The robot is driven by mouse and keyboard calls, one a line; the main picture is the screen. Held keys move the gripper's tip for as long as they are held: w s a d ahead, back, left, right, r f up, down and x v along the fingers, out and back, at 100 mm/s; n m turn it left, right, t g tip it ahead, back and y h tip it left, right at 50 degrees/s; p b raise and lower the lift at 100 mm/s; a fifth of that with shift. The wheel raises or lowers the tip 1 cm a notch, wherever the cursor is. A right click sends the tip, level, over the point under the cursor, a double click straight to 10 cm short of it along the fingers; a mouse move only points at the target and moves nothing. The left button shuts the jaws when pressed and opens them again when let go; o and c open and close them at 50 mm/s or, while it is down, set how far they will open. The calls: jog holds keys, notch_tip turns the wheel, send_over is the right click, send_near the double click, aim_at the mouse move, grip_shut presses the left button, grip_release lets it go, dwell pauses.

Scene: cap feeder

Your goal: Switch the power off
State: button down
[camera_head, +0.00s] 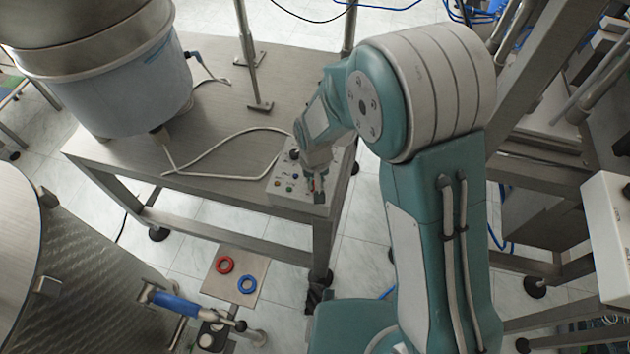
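A small light-grey control box (283,199) sits at the front right corner of the steel table. Several small coloured buttons or lamps show on the left part of its face. My gripper (318,190) points down at the right part of the box, over or on its face. The fingertips are small and dark here, and I cannot tell whether they touch a switch or whether they are open. The gripper and wrist hide part of the box, and no power switch can be made out clearly.
The steel table (225,137) carries a large feeder bowl (130,85) at left, with a white cable (215,178) running toward the box. A metal post (247,55) stands behind. A plate with a red ring (224,264) and a blue ring (246,285) lies lower in front.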

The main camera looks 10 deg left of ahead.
jog(key=shift+w+a+n, duration=0.1)
jog(key=shift+w+n, duration=0.1)
jog(key=shift+n, duration=0.4)
jog(key=shift+r, duration=0.1)
jog(key=c, duration=0.7)
grip_release()
jog(key=shift+a, duration=0.1)
notch_tip(320, 180, up, 12)
jog(key=shift+f, duration=0.15)
